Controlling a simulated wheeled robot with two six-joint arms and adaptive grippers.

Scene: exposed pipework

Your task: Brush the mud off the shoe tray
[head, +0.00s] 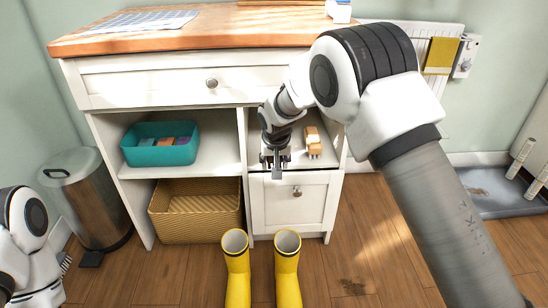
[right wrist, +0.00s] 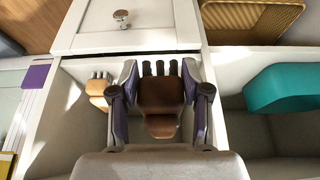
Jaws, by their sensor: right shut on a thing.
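The shoe tray (head: 510,207) is a shallow grey-blue tray on the floor at the far right of the head view, with brown mud marks on it. My right gripper (head: 275,158) is at the cabinet's right open compartment. In the right wrist view, my right gripper (right wrist: 160,95) is shut on a dark brown brush (right wrist: 161,97) with dark bristles. In the head view this brush is mostly hidden by the gripper. A lighter wooden brush (head: 313,140) lies on the shelf beside it and also shows in the wrist view (right wrist: 98,92). My left gripper (head: 65,263) is only partly visible at lower left.
A teal bin (head: 160,152) and a wicker basket (head: 197,222) fill the left compartments. A drawer (head: 290,205) is below the brush shelf. Yellow boots (head: 287,265) stand in front. A metal trash can (head: 92,200) is left. Pale cylinders (head: 521,158) stand at the tray.

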